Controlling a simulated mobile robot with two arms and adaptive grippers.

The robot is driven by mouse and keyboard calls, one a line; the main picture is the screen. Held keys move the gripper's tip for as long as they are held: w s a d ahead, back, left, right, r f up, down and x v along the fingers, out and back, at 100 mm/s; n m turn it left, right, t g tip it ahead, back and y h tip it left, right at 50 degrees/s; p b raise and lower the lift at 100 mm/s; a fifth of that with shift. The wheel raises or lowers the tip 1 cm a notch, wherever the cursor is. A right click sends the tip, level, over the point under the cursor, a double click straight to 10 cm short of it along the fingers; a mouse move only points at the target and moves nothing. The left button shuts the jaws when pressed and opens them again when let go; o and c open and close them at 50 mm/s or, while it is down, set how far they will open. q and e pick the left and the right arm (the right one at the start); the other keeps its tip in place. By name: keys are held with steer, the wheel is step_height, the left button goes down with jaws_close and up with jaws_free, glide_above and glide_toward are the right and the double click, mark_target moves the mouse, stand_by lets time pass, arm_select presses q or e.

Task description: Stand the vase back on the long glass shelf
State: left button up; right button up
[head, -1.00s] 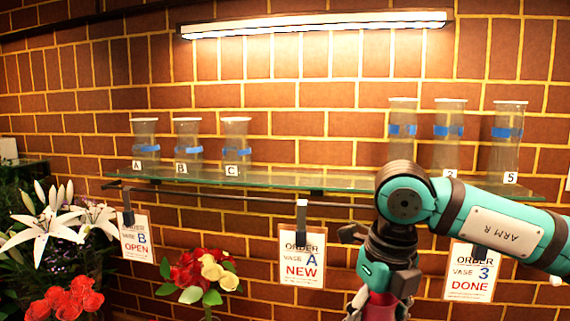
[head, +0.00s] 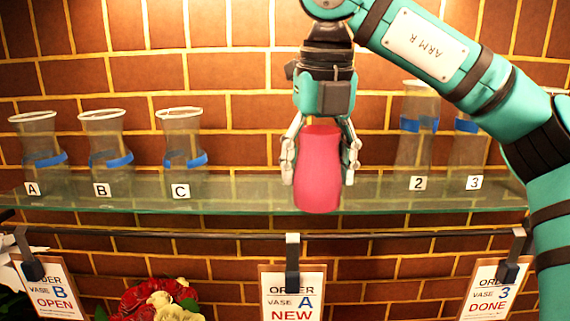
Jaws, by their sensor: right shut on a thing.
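A pink-red vase (head: 318,175) hangs upright in my right gripper (head: 320,165), in the middle of the head view. The fingers are shut on its upper part from both sides. The vase shows in front of the long glass shelf (head: 250,197), its base near the level of the shelf's front edge. I cannot tell whether the base touches the glass. My left gripper is not in view.
Clear vases A (head: 38,150), B (head: 107,150) and C (head: 181,145) stand on the left of the shelf. Vases 2 (head: 415,145) and 3 (head: 466,150) stand on the right. The shelf between C and 2 looks free. Order cards (head: 292,300) hang from a rail below.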

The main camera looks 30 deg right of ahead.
steer(key=w+d+p, duration=0.2)
steer(key=w, duration=0.4)
steer(key=shift+w+f, duration=0.15)
steer(key=shift+w, duration=0.2)
steer(key=w, duration=0.2)
steer(key=w+d+p, duration=0.1)
steer(key=w, duration=0.1)
steer(key=w+f+p, duration=0.1)
steer(key=shift+w+d, duration=0.15)
steer(key=shift+w, duration=0.25)
steer(key=shift+f, duration=0.1)
steer(key=shift+s+f, duration=0.15)
steer(key=shift+f, duration=0.75)
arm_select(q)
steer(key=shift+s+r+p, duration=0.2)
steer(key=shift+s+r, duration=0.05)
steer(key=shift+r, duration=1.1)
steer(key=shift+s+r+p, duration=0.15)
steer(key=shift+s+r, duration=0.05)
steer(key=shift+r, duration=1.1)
arm_select(e)
steer(key=shift+d+f, duration=0.1)
steer(key=shift+f, duration=0.65)
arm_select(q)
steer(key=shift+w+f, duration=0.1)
